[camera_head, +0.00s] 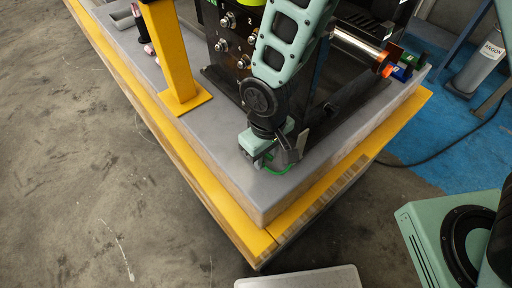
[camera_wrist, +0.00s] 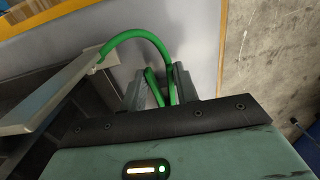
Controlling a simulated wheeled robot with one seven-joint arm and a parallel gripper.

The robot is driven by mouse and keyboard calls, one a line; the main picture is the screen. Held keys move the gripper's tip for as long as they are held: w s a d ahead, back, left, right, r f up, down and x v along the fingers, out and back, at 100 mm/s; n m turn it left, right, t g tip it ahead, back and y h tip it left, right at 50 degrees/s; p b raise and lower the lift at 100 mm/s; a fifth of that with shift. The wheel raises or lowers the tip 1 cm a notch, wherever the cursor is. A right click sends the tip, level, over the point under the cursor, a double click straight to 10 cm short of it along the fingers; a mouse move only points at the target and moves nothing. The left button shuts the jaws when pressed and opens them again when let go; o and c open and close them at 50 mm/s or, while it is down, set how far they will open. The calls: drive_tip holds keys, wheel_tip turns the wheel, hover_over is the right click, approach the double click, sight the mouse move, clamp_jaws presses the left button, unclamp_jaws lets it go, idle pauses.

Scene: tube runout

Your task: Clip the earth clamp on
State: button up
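My gripper (camera_head: 277,155) points down just over the grey bench top near the bench's front corner. Its two grey fingers (camera_wrist: 159,84) show in the wrist view, with a gap between their tips. A bright green cable (camera_wrist: 137,34) arches from a light grey plate-like piece (camera_wrist: 52,98) on the left and comes down between the fingers. A second green strip lies between the fingers too. A bit of the green cable (camera_head: 281,171) shows under my gripper in the head view. I cannot make out the earth clamp's jaws, or whether the fingers grip anything.
The grey bench (camera_head: 225,150) has a yellow edge. A yellow post (camera_head: 170,50) and a dark panel with bolts (camera_head: 224,45) stand behind my gripper. A shiny tube (camera_head: 355,45) with an orange end lies at back right. An argon cylinder (camera_head: 480,68) stands beyond the bench.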

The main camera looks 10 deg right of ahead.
drive_tip(key=shift+c, duration=1)
